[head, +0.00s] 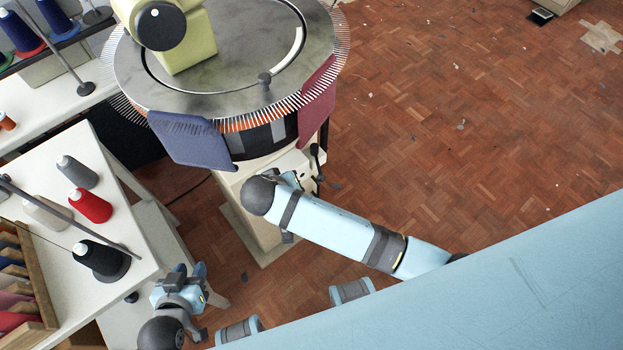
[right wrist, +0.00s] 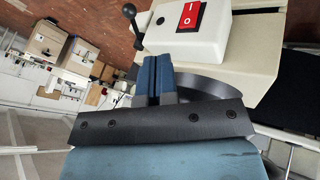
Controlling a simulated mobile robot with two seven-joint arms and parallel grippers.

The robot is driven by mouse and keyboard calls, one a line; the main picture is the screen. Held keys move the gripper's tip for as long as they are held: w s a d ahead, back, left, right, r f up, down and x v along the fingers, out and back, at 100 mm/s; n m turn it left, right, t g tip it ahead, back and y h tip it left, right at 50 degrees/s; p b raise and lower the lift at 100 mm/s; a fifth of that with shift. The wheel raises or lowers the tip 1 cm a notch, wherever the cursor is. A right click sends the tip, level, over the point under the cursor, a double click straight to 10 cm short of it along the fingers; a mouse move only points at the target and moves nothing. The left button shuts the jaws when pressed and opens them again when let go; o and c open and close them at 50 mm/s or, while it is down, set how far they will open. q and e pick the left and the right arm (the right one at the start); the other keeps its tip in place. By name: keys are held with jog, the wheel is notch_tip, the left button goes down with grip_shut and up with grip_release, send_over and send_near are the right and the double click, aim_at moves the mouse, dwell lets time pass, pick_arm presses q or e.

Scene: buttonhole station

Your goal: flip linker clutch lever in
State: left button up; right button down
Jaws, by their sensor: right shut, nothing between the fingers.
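The linker's clutch lever is a dark rod with a black ball knob (right wrist: 129,10), at the upper left of the right wrist view. In the head view the dark lever (head: 317,163) stands at the right side of the machine base, under the dial. My right gripper (right wrist: 158,75) is shut and empty, its blue fingers pointing at the machine near the switch box, with the lever to their left. I cannot tell whether they touch the box. In the head view the right gripper (head: 292,177) is partly hidden by its own wrist. My left gripper (head: 188,272) is beside the white table; its opening is unclear.
A white switch box (right wrist: 180,38) with a red rocker switch (right wrist: 189,15) is on the machine base. Blue and maroon knit panels (head: 190,140) hang from the round needle dial (head: 225,60). Thread cones (head: 92,206) stand on the white table.

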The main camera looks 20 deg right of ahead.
aim_at(318, 163)
jog(key=shift+f, duration=0.1)
jog(key=w+d+f+b, duration=0.1)
jog(key=w+d+f, duration=0.3)
jog(key=d+f, duration=0.3)
jog(key=shift+x, duration=1.05)
jog(key=shift+s+a+f, duration=0.1)
jog(key=shift+s, duration=0.05)
